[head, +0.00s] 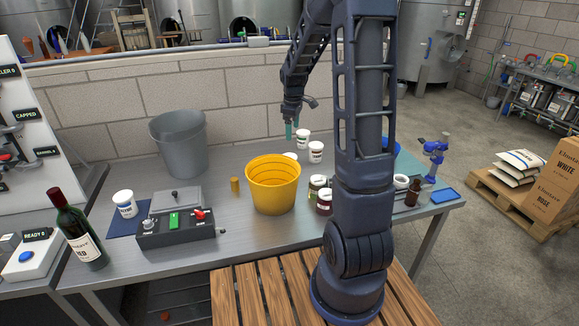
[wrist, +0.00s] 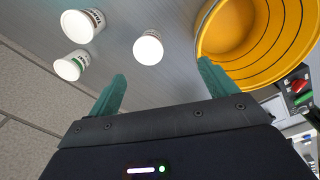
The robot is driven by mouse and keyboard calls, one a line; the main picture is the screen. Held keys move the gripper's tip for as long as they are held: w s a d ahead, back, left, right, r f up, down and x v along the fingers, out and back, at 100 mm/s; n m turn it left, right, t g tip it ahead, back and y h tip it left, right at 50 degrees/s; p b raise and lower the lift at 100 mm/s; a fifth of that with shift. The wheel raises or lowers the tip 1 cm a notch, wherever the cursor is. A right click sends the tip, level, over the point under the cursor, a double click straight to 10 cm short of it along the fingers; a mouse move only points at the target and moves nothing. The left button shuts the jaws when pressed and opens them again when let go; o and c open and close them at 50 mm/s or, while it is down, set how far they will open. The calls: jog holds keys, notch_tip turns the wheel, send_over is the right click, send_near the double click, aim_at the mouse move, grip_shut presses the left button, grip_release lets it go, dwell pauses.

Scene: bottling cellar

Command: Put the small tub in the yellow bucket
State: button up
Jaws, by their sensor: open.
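The yellow bucket (head: 273,190) stands open on the steel bench; its open mouth also shows at the right of the wrist view (wrist: 213,35). A small white tub (wrist: 148,47) stands left of the bucket in the wrist view, ahead of my fingers; in the head view only its top (head: 290,155) shows behind the bucket rim. Two labelled white tubs (head: 303,138) (head: 316,151) stand near it, and look larger. My gripper (head: 291,130) is above the back of the bench, with its green fingers apart (wrist: 162,76) and nothing between them.
A grey bucket (head: 180,145) stands at the back left. A control box (head: 176,222), a white tub on a blue mat (head: 124,204) and a wine bottle (head: 77,230) are left. Jars (head: 318,186) stand right of the yellow bucket, partly behind my arm.

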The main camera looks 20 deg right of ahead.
jog(key=n, duration=0.2)
send_over(289, 156)
jog(key=s, duration=0.1)
notch_tip(289, 156, down, 6)
jog(key=shift+g, duration=0.3)
jog(key=shift+d+f, duration=0.1)
jog(key=shift+f, duration=2.9)
jog(key=shift+w+f, duration=0.15)
jog(key=shift+f, duration=1.15)
jog(key=shift+w+f, duration=0.15)
jog(key=shift+f, duration=1.1)
jog(key=c, duration=1.2)
